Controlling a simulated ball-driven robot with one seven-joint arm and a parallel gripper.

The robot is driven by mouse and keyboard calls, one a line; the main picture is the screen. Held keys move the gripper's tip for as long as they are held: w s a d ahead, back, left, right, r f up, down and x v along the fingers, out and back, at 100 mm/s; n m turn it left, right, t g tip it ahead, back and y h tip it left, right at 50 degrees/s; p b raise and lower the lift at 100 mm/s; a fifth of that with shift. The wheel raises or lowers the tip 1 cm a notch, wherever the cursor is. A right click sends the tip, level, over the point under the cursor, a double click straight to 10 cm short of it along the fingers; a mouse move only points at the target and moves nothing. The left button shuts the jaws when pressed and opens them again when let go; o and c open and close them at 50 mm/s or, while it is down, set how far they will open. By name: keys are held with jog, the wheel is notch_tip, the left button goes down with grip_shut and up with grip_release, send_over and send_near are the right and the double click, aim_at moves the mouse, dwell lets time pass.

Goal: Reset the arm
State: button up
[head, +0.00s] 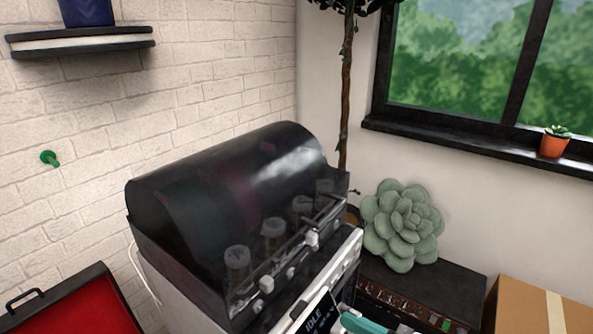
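No part that I can make out as my gripper shows in the head view. A small teal and white piece (365,323) shows at the bottom edge, cut off by the frame; I cannot tell what it belongs to. The task names no other object.
A machine with a dark domed cover (190,200) and an "IDLE" display (315,317) fills the middle. Right of it, a succulent-shaped plush (402,225) sits on a dark unit (455,282), near a cardboard box (530,310). A red open case (75,305) is lower left.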

jog(key=s+d+f+m+g+h, duration=0.25)
jog(key=s+d+f+h, duration=0.2)
jog(key=f, duration=0.45)
jog(key=s+d+f+m+g+h, duration=0.2)
jog(key=s+d+f+m+h, duration=0.25)
jog(key=f, duration=0.45)
jog(key=s+d+f+m+g+h, duration=0.1)
jog(key=s+d+f+g+h, duration=0.1)
jog(key=s, duration=0.4)
jog(key=s+d+f+m+g+h, duration=0.1)
jog(key=s+d+f+g+h, duration=0.1)
jog(key=s+d, duration=0.5)
notch_tip(320, 180, down, 3)
jog(key=shift+s+d+r+m+g, duration=0.2)
jog(key=shift+d+m+g, duration=0.15)
jog(key=shift+g, duration=0.2)
jog(key=shift+w+f, duration=0.1)
